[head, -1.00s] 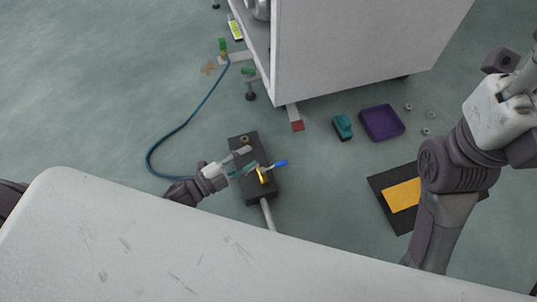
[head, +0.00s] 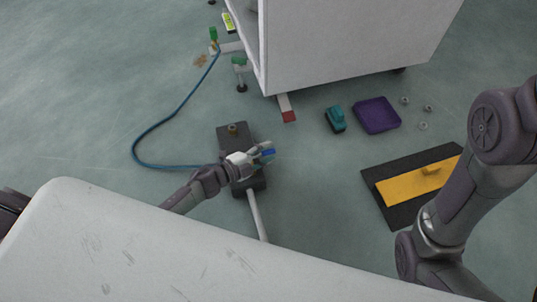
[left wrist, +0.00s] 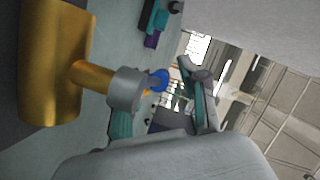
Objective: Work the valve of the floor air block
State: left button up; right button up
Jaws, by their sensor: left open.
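The floor air block (head: 235,136) is a dark grey slab on the floor with a brass fitting (head: 232,129) at its far end. My left gripper (head: 264,153) is over its near half, at the blue valve handle (head: 268,153). In the left wrist view the brass valve body (left wrist: 55,60) is close on the left, with a grey collar (left wrist: 128,88) and the blue handle (left wrist: 159,80) beyond it. The open, teal-padded fingers of my left gripper (left wrist: 158,95) lie on either side of the handle. Contact cannot be told. My right gripper is out of view.
A blue hose (head: 140,143) curves from the block to the white cabinet (head: 350,45). A grey pipe (head: 258,215) runs toward the white surface (head: 150,245) in front. A purple tray (head: 376,115), teal object (head: 335,119) and black mat (head: 388,206) lie right. Floor between is clear.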

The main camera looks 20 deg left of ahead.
pick_arm(q)
jog(key=shift+w+d+f, duration=0.15)
jog(key=shift+w+d, duration=0.15)
jog(key=shift+w, duration=0.15)
grip_shut()
